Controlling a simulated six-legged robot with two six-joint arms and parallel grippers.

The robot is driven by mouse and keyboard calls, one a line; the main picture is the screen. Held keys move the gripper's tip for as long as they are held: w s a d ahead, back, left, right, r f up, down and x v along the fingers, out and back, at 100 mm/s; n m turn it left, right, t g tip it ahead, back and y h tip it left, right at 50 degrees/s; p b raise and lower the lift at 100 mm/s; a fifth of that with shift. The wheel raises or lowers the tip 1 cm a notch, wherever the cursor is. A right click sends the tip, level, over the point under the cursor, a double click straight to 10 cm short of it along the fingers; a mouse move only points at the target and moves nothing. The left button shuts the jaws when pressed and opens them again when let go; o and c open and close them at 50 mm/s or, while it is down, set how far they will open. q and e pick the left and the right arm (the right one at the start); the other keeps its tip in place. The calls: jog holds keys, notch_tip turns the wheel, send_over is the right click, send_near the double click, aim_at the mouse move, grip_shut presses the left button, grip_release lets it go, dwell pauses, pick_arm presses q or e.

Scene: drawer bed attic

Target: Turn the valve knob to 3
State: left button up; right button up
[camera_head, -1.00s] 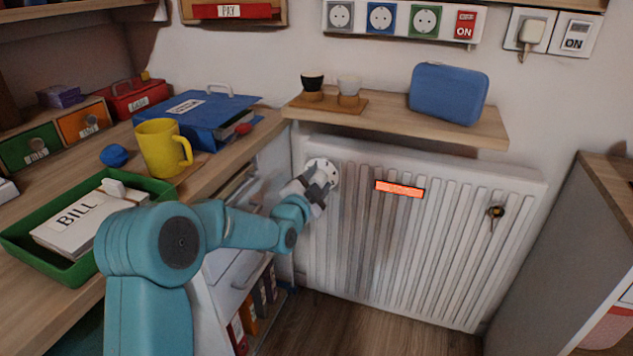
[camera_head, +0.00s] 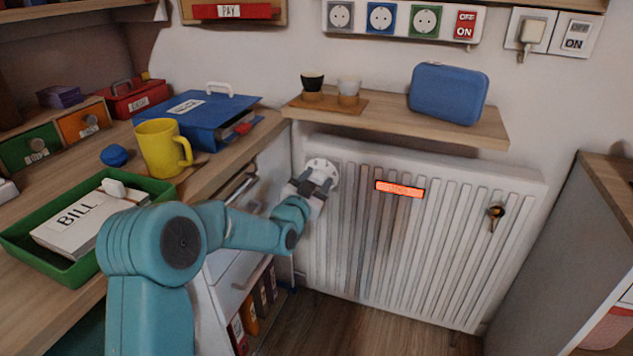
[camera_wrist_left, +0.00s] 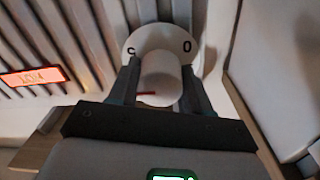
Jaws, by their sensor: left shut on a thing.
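The valve knob (camera_wrist_left: 161,78) is a white cylinder in front of a round white dial plate (camera_wrist_left: 160,38) at the radiator's upper left. In the left wrist view a "0" shows on the plate's right and a partly hidden mark on its left. A short red line shows on the knob's lower left. The plate also shows in the head view (camera_head: 322,166). My left gripper (camera_head: 318,178) is shut on the knob, one finger on each side, and it also shows in the left wrist view (camera_wrist_left: 160,85). The rest of the dial is hidden. My right gripper is out of view.
The white radiator (camera_head: 420,240) carries an orange-red display (camera_head: 400,189), its text unreadable. A wooden shelf (camera_head: 440,125) with two cups and a blue case (camera_head: 448,93) is above. The desk (camera_head: 205,180) stands at left, with a yellow mug (camera_head: 157,147) and green tray (camera_head: 75,265).

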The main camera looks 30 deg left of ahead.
pick_arm(q)
jog(key=n, duration=0.6)
jog(key=shift+n, duration=0.4)
jog(key=n+y, duration=0.1)
jog(key=n, duration=0.5)
jog(key=shift+f, duration=0.1)
jog(key=shift+n, duration=0.4)
jog(key=o, duration=1)
jog(key=shift+o, duration=0.2)
jog(key=shift+s, duration=0.15)
jog(key=v, duration=1.6)
jog(key=shift+s+f, duration=0.1)
